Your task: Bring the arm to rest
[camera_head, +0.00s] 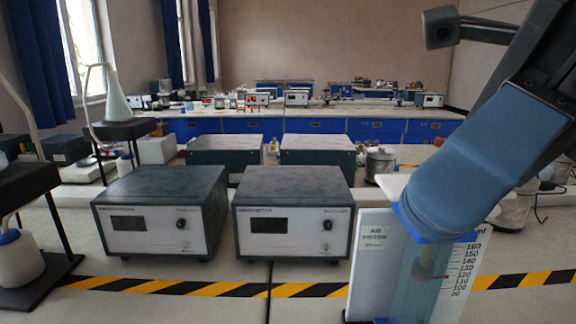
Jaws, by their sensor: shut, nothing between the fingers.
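A dark grey squared block on a short bar (440,28) juts out leftward from behind my arm at the upper right; it looks like the finger end of my gripper. It appears shut, holds nothing that shows, and hangs clear of the benches. The rest of my gripper is hidden or outside the picture. My arm, dark grey above and blue below (490,155), slants down from the upper right corner. Its blue lower end overlaps the clear blue cylinder in the picture; I cannot tell whether they touch.
The clear blue cylinder (418,285) stands by a white scale board (369,262) at the lower right. Two grey instrument boxes (160,222) (291,222) stand on the near bench. A black stand (27,190) is at the left. Yellow-black tape (230,289) crosses the bench front.

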